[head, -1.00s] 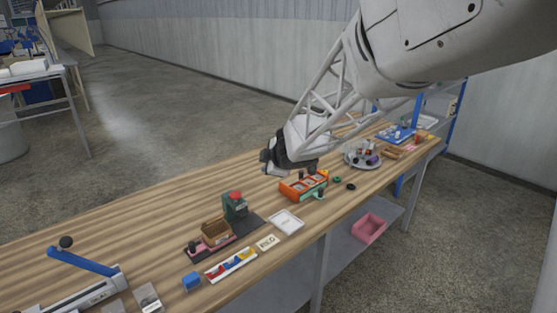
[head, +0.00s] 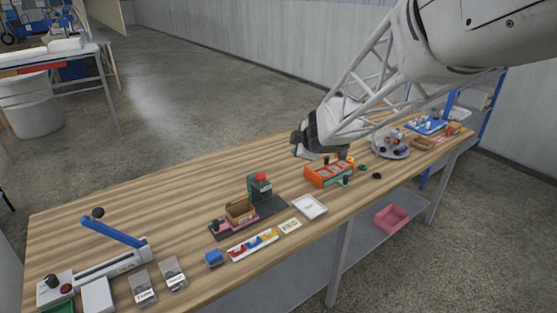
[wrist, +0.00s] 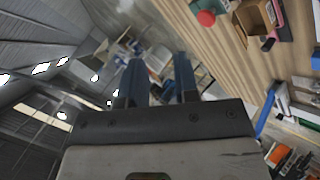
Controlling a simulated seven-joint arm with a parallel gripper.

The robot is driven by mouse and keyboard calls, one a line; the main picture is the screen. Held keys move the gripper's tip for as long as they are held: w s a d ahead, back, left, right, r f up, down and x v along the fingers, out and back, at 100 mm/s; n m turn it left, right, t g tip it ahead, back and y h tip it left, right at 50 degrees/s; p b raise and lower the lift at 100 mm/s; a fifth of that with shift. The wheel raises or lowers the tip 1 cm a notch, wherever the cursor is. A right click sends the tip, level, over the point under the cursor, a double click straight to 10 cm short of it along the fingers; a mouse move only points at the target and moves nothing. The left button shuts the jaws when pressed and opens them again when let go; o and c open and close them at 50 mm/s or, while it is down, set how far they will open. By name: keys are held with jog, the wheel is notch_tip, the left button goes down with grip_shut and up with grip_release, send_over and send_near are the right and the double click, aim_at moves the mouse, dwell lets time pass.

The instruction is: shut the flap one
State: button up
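A small brown box (head: 240,211) stands on a dark base on the bench, beside a green block with a red button. Its top looks open with a raised side, but it is too small to tell the flap clearly. The box also shows at the upper right of the wrist view (wrist: 256,18). My gripper (head: 298,147) is above the bench, behind and to the right of the box, well apart from it. In the wrist view the two fingers (wrist: 160,85) are spread with an empty gap between them.
The green block with the red button (head: 261,186) is right behind the box. An orange tray (head: 328,174) sits below and right of my gripper. A lever with a blue arm (head: 112,232) is at the left. The bench's (head: 150,195) back left is clear.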

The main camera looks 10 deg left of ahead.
jog(key=s+a+f+n+g+y, duration=0.1)
jog(key=s+a+f+n+g, duration=0.1)
jog(key=a+f+n+g, duration=0.6)
jog(key=a+f+n, duration=0.1)
jog(key=a+f, duration=0.5)
jog(key=f, duration=0.1)
jog(key=shift+a+y, duration=0.35)
jog(key=shift+y, duration=0.05)
jog(key=shift+x, duration=3.9)
grip_shut()
